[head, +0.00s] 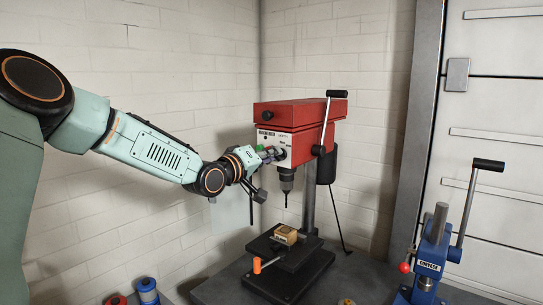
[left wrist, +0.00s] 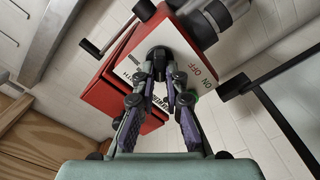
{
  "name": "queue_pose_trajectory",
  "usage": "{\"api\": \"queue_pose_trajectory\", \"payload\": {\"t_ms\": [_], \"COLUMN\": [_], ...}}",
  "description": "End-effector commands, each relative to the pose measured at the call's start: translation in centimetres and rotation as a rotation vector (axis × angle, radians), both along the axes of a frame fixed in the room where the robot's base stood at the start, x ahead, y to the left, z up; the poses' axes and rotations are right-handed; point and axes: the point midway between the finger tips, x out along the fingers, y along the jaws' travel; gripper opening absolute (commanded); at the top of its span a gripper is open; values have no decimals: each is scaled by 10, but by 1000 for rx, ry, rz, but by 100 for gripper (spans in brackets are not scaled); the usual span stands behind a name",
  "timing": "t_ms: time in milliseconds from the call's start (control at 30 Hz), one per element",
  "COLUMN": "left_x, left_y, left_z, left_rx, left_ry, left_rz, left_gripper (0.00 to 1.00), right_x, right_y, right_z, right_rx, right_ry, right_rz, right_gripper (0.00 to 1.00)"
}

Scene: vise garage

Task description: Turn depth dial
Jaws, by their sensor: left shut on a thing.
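The red drill press (head: 300,115) stands in the corner, with a pale front panel. My left gripper (head: 270,155) reaches the panel from the left. In the left wrist view its fingers (left wrist: 160,75) close on a dark round knob, the depth dial (left wrist: 159,53), on the panel (left wrist: 138,42). The fingertips hide part of the dial, and no mark on it can be read. ON and OFF lettering shows beside it, with a green part partly behind a finger. My right gripper is in neither view.
Below the chuck (head: 287,175), a small wooden block (head: 285,234) sits on the drill table. An orange-ended handle (head: 257,264) sticks out there. The press's black-knobbed lever (head: 328,125) is at its right. A blue arbor press (head: 432,255) stands at right; a blue spool (head: 148,290) is at lower left.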

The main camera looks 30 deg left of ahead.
Motion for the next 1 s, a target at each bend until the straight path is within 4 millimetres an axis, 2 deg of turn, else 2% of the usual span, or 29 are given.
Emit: {"api": "queue_pose_trajectory", "payload": {"t_ms": [400, 967, 1000], "left_x": [0, 0, 0], "left_y": [1, 2, 2], "left_z": [-1, -2, -2], "left_rx": [-182, -208, -208], "left_ry": [15, 17, 17], "left_rz": [2, 2, 2], "left_gripper": [0, 0, 14], "right_x": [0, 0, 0], "right_y": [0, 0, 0], "right_z": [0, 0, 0], "right_rx": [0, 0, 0], "right_ry": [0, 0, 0], "right_rz": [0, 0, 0], "right_gripper": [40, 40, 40]}}
